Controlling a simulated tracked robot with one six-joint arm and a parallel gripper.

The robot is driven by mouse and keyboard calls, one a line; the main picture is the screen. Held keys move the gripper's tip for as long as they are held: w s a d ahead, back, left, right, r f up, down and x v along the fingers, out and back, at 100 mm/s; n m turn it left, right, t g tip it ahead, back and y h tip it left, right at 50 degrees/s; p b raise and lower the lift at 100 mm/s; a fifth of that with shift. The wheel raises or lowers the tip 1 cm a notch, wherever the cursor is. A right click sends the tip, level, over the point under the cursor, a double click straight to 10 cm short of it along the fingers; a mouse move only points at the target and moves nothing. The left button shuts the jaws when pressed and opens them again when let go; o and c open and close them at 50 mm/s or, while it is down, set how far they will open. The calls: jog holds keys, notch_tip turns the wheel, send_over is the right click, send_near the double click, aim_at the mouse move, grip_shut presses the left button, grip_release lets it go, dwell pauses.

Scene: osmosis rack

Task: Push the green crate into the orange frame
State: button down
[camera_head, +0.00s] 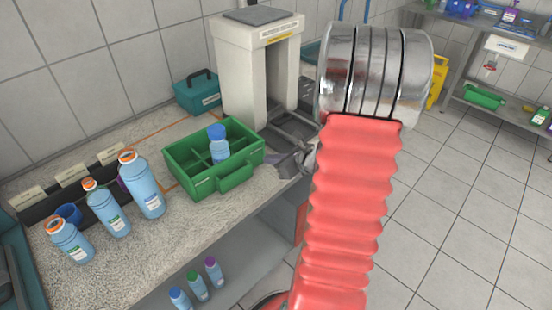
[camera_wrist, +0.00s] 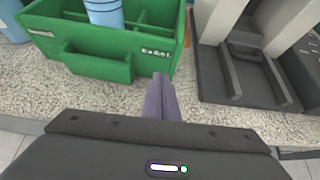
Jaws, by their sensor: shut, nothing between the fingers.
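The green crate (camera_head: 236,177) stands upright on the speckled counter, with dividers and a blue bottle (camera_head: 218,146) inside. The orange frame (camera_head: 158,131) shows as thin lines on the counter behind and left of the crate; the crate hides part of it. In the wrist view the crate (camera_wrist: 100,66) fills the upper left, and a bit of orange line (camera_wrist: 187,32) shows just right of it. My gripper (camera_head: 281,165) is shut and empty, right of the crate. In the wrist view its fingertips (camera_wrist: 159,77) lie close to the crate's near right corner; I cannot tell whether they touch.
A white press-like machine (camera_head: 232,70) with a dark base stands right behind the crate. A teal toolbox (camera_head: 197,95) is at the wall. Several blue bottles (camera_head: 145,187) stand left of the crate near a dark rack. A lower shelf (camera_head: 240,265) holds small bottles.

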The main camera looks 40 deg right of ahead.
aim_at(259, 154)
jog(key=shift+w+f, duration=0.25)
jog(key=shift+w, duration=1.7)
dwell(0.3)
jog(key=v, duration=0.8)
jog(key=shift+s, duration=0.15)
jog(key=c, duration=2.5)
grip_release()
jog(key=o, duration=1.3)
